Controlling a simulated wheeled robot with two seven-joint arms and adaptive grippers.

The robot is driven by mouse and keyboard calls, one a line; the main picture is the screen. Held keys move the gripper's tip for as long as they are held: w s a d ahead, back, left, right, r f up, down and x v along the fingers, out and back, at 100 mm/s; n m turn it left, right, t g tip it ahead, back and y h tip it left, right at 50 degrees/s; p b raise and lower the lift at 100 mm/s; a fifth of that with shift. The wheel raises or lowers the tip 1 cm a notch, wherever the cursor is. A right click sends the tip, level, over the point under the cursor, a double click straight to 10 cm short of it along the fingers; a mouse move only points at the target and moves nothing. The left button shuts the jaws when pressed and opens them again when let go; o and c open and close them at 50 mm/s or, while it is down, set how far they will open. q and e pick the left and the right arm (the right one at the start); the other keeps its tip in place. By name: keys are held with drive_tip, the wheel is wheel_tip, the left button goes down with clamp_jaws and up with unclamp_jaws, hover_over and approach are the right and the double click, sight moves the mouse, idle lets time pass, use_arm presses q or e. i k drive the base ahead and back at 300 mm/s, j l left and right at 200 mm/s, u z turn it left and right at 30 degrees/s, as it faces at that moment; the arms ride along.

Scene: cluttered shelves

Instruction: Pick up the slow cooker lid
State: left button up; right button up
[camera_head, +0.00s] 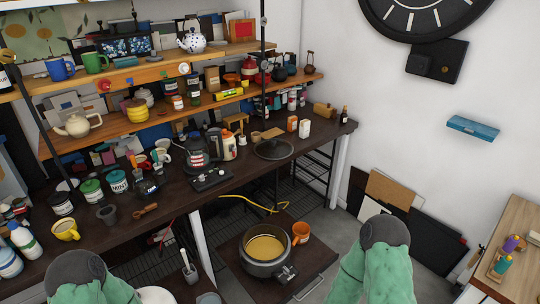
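A round, dark lid (273,149), seemingly the slow cooker lid, lies flat on the dark counter at its right part. The slow cooker (265,254) is a dark pot with a control on its front side. It stands open on a low dark board in front of the counter, and its inside looks yellowish. Neither gripper shows. Only green-covered parts of my own arms with dark rounded ends appear at the bottom left and bottom right, well apart from the lid.
The counter (125,226) holds jars, mugs and a blender-like appliance (201,153) left of the lid. Small bottles and boxes (304,128) stand behind and right of it. An orange mug (300,233) is beside the cooker. Crowded wooden shelves (150,61) overhang the counter's back.

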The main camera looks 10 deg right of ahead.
sight(271, 148)
drive_tip(key=k+u, duration=0.15)
drive_tip(key=u, duration=1.6)
drive_tip(key=l+u, duration=0.2)
drive_tip(key=l, duration=0.25)
drive_tip(key=l+u, duration=0.15)
drive_tip(key=l, duration=0.25)
drive_tip(key=k+l+u, duration=0.2)
drive_tip(key=l, duration=0.25)
drive_tip(key=l+u, duration=0.15)
drive_tip(key=l, duration=0.25)
drive_tip(key=k+l+u, duration=0.2)
drive_tip(key=l, duration=0.2)
drive_tip(key=i, duration=0.05)
